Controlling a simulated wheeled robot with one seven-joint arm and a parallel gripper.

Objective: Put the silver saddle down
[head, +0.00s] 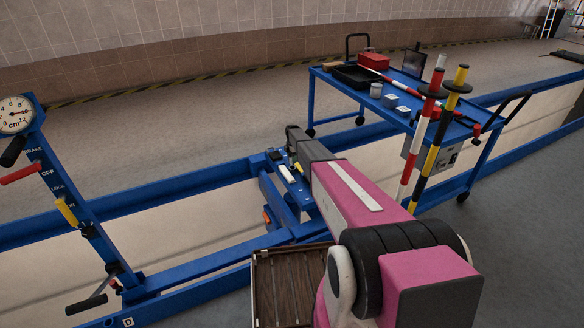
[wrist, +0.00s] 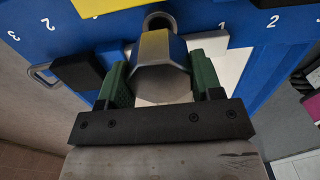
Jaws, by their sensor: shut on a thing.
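The silver saddle (wrist: 162,84) is between the green fingers of my gripper (wrist: 160,74) in the wrist view. The fingers are shut on it from both sides. I cannot tell whether the saddle touches the plate. In the head view my arm hides most of the saddle and gripper above the blue jack (head: 282,198).
A blue trolley (head: 330,82) with a red box (head: 372,60), a black tray (head: 353,76) and small containers stands behind. Striped poles (head: 440,130) stand at its near side. A lever stand with a gauge (head: 16,115) is on the left. A brown slatted crate (head: 285,285) is in front.

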